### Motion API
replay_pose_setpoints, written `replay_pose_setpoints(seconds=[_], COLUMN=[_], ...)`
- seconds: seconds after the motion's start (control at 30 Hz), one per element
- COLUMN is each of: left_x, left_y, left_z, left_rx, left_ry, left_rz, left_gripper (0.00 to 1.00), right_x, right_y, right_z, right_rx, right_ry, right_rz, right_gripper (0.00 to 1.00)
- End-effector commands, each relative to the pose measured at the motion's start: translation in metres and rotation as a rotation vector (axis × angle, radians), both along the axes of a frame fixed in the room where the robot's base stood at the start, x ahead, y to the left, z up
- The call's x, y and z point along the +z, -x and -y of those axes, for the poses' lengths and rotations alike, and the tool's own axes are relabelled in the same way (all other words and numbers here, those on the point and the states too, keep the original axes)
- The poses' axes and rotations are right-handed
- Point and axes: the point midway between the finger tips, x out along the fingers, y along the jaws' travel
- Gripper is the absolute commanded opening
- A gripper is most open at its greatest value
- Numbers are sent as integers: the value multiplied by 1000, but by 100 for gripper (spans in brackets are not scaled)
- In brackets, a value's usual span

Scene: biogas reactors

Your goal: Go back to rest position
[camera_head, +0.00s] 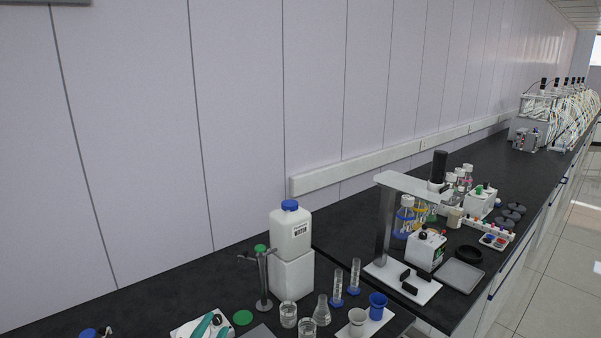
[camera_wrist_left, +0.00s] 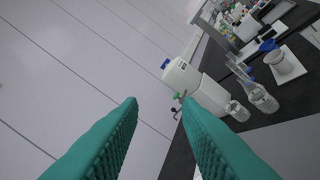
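My left gripper (camera_head: 207,323) shows only at the bottom edge of the head view, as two teal fingertips above the near bench. In the left wrist view, its two teal ribbed fingers (camera_wrist_left: 160,102) stand well apart with nothing between them. The gripper is open and empty. It looks toward the wall and the bench, with the water container (camera_wrist_left: 194,84) beyond the fingertips. The left arm's links are out of the head view. My right gripper shows in neither view.
The near black bench holds a white water container (camera_head: 291,235), a metal stand (camera_head: 263,280), glass beakers (camera_head: 288,315), a flask (camera_head: 321,312) and a blue cup (camera_head: 377,305). A white stand (camera_head: 385,228), bottles and small devices stand farther right. The panelled wall (camera_head: 240,110) runs behind.

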Motion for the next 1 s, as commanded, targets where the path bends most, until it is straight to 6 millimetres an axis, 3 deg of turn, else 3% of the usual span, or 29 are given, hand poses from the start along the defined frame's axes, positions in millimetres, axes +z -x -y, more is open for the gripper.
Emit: replay_pose_setpoints(seconds=[0.03,0.1,0.2,0.3,0.5,0.73,1.0], left_x=[-29,-68,-112,-140,-172,-188,-277], left_y=[17,45,88,127,194,263,243], left_z=[-14,-33,-46,-51,-51,-45,-43], left_rx=[94,218,345,426,533,617,622], left_ry=[109,230,347,418,509,574,555], left_rz=[-151,-362,-611,-796,-1079,-1343,-1361], left_gripper=[31,31,31,31,31,31,31], right_x=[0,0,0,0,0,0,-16], right_y=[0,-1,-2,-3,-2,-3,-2], right_z=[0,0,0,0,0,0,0], right_rx=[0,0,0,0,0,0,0], right_ry=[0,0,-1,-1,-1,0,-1], right_rz=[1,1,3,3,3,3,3], right_gripper=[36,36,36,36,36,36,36])
